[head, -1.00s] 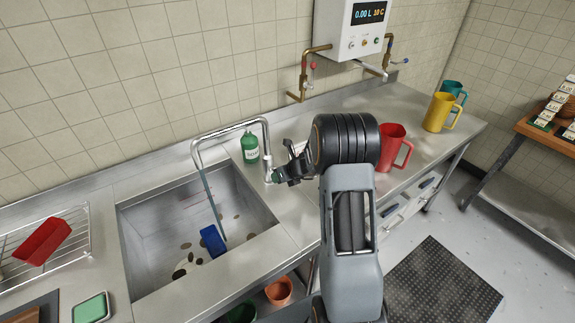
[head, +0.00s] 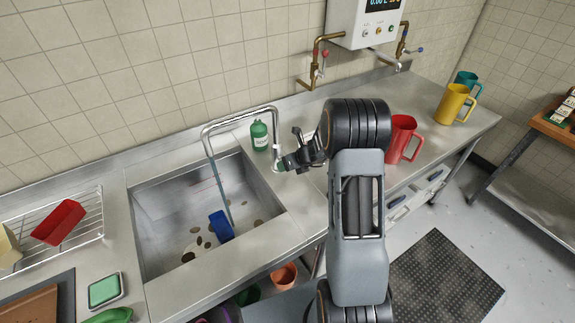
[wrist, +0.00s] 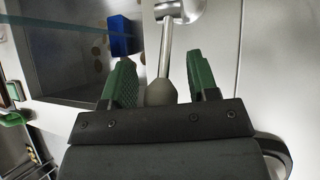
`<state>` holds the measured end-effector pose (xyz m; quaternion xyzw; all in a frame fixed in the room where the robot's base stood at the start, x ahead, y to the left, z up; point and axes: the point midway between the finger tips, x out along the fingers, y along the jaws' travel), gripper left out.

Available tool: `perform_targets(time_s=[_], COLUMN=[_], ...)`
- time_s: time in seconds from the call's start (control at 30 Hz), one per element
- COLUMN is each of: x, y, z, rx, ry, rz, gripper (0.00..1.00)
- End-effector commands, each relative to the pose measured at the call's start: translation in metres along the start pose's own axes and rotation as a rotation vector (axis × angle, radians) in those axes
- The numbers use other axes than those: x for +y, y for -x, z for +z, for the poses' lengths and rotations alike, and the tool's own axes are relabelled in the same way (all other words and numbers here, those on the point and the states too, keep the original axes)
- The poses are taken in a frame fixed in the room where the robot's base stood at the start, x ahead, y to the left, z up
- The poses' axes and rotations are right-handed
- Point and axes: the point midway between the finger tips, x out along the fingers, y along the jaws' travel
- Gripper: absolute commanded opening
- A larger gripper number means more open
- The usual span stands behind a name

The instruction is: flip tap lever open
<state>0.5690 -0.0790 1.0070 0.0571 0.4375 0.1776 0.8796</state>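The tap (head: 275,130) is a chrome gooseneck that stands at the right edge of the sink. A thin bluish stream (head: 219,185) runs from its spout down into the basin. In the wrist view the tap lever (wrist: 165,45) is a metal rod with a grey rounded end. My gripper (wrist: 162,75) is open, with a green finger on each side of the lever and a gap to each. In the head view my gripper (head: 286,163) is right beside the tap's base, and the lever is mostly hidden there.
The sink (head: 160,240) holds a blue block (head: 221,226) and several brownish discs. A red mug (head: 402,138) is right of my arm. A wire rack (head: 90,235) with a red tin is at left.

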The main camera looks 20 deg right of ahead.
Motion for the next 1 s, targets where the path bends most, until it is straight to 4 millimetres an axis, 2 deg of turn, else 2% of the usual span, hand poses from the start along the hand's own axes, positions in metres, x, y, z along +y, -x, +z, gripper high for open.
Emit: perform_targets(time_s=[0.2,0.33,0.8,1.0], x=[0.000,0.000,0.000,0.000], y=[0.001,0.011,0.102,0.127], z=[0.000,0.000,0.000,0.000], rx=[0.001,-0.001,-0.002,-0.001], ry=[0.000,0.001,0.002,0.001], rz=[0.000,-0.001,-0.002,0.000], gripper=[0.54,0.54,0.54,0.54])
